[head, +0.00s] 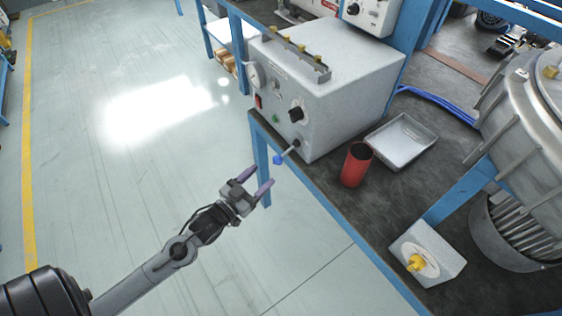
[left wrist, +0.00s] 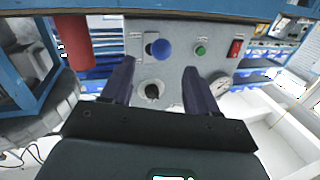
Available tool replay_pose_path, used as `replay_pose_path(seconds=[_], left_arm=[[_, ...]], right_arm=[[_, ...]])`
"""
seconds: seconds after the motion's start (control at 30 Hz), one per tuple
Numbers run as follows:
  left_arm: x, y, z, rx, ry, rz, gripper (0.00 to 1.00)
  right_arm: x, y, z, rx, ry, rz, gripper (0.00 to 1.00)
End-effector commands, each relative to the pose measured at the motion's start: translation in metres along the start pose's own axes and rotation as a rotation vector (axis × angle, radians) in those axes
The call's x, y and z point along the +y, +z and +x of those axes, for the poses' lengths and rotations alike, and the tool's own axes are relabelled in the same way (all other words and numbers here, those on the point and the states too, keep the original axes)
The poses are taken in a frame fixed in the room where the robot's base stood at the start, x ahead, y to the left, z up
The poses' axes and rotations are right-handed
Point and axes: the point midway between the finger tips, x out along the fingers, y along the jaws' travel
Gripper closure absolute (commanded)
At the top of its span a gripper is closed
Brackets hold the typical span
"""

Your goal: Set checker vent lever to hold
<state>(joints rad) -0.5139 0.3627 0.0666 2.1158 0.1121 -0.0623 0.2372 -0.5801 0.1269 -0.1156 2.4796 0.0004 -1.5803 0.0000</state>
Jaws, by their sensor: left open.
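The checker (head: 335,85) is a light grey box on the bench, with a gauge, a red switch, a green button and a black knob on its front. Its vent lever (head: 288,153) is a short metal rod with a blue tip, low on the front near the corner. In the left wrist view the blue tip (left wrist: 161,49) points toward the camera. My left gripper (head: 259,178) is open and empty, just in front of and below the lever, apart from it. In the left wrist view its fingers (left wrist: 159,68) stand on either side of the blue tip. The lever's setting marks are unreadable.
A red cup (head: 356,165) and a metal tray (head: 401,141) stand right of the checker. A white box with a yellow knob (head: 428,255) is near the bench's front edge. A large metal blower (head: 525,110) is at the right. The floor at left is clear.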

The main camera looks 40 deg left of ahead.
Motion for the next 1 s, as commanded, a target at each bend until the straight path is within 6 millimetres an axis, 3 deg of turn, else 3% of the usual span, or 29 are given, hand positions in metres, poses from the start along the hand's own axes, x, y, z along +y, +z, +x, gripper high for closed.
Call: replay_pose_path(seconds=[0.6, 1.0], left_arm=[[0.001, 0.001, 0.084, 0.002, 0.000, 0.000, 0.41], [0.000, 0.000, 0.104, 0.000, 0.001, 0.000, 0.41]], right_arm=[[-0.005, 0.007, 0.025, 0.003, -0.009, 0.003, 0.34], [-0.005, 0.009, 0.030, 0.002, -0.010, 0.004, 0.34]])
